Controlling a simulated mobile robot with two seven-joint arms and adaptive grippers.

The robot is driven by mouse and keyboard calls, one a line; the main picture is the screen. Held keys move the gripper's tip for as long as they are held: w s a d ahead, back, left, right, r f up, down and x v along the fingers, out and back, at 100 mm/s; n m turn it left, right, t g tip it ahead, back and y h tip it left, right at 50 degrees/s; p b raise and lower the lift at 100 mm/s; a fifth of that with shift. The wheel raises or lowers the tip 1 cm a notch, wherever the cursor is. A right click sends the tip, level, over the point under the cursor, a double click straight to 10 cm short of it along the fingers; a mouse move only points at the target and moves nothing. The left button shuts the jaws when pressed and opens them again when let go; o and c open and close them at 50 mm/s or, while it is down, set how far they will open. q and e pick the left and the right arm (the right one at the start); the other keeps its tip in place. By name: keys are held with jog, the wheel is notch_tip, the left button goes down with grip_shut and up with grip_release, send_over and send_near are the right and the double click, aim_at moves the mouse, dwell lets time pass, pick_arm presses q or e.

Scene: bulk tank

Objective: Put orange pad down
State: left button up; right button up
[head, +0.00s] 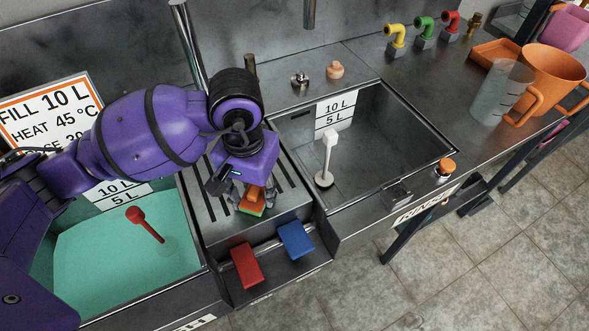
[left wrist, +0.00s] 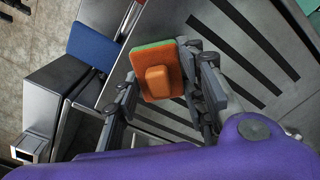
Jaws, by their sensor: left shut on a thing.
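The orange pad (head: 251,204) has a green layer on its underside and a raised orange grip block on top. My left gripper (head: 252,193) is above the slotted metal drainboard between the two basins, with its fingers around the pad. In the left wrist view the pad (left wrist: 157,68) sits between the two fingers of the left gripper (left wrist: 165,88), which is shut on it. Whether the pad touches the drainboard (left wrist: 235,65) below cannot be told. My right gripper is not in view.
A red pad (head: 246,266) and a blue pad (head: 296,240) hang at the front rack. The left basin holds teal liquid (head: 105,265) and a red-topped float (head: 145,224). The right basin (head: 375,140) holds a white-topped float (head: 327,160). Pitchers (head: 550,75) stand far right.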

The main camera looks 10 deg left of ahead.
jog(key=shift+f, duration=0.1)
pick_arm(q)
jog(key=shift+s+f+b, duration=0.1)
jog(key=shift+f+b, duration=0.25)
jog(key=shift+f, duration=0.05)
jog(key=shift+s+f+b, duration=0.25)
jog(key=shift+f+b, duration=0.1)
jog(key=o, duration=1)
jog(key=shift+o, duration=1.3)
jog(key=shift+w, duration=0.15)
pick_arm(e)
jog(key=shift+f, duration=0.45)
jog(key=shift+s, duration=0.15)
